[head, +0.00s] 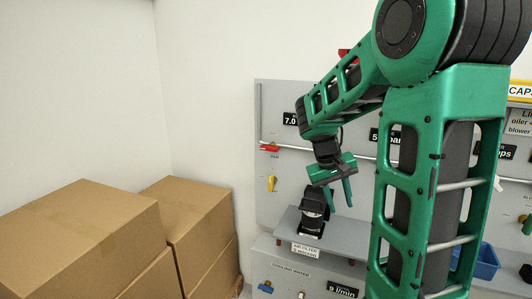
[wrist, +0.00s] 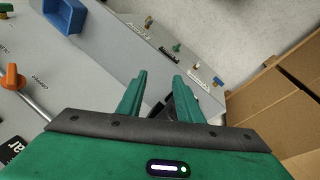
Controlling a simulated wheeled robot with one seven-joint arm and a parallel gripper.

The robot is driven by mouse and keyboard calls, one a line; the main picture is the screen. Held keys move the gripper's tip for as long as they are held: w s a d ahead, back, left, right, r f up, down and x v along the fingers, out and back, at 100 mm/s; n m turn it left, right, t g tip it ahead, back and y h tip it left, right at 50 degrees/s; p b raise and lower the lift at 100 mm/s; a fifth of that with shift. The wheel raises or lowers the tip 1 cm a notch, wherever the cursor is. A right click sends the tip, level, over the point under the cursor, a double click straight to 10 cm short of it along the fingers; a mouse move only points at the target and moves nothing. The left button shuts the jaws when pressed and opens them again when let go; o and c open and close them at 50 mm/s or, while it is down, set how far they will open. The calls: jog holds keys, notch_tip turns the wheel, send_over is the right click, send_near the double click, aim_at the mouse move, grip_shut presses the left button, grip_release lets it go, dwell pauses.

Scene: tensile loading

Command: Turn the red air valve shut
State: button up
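A small red valve handle (head: 269,148) sits on the pipe at the left of the grey wall panel in the head view, lying roughly level. My gripper (head: 338,196) is to the right of it and lower, apart from it, with its fingers pointing down above a shelf. In the wrist view the two green fingers (wrist: 163,88) are spread, with no held object visible; a dark object lies behind them. An orange handle (wrist: 13,77) is at the left edge of the wrist view; I cannot tell whether it is the same red valve.
A black filter unit (head: 314,207) stands on the shelf beside my gripper. A yellow handle (head: 271,184) sits below the red one. A blue bin (head: 487,262) is at the right. Brown cardboard boxes (head: 85,235) fill the lower left. The wall space above the boxes is clear.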

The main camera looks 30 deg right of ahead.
jog(key=w+d+n+h, duration=0.2)
jog(key=w+d+h, duration=0.15)
jog(key=w, duration=0.95)
jog(key=n+t+h, duration=0.5)
jog(key=n+h, duration=0.1)
jog(key=h, duration=0.4)
send_near(267, 150)
jog(key=x, duration=1.1)
jog(key=shift+w+d, duration=0.1)
jog(key=shift+d, duration=0.05)
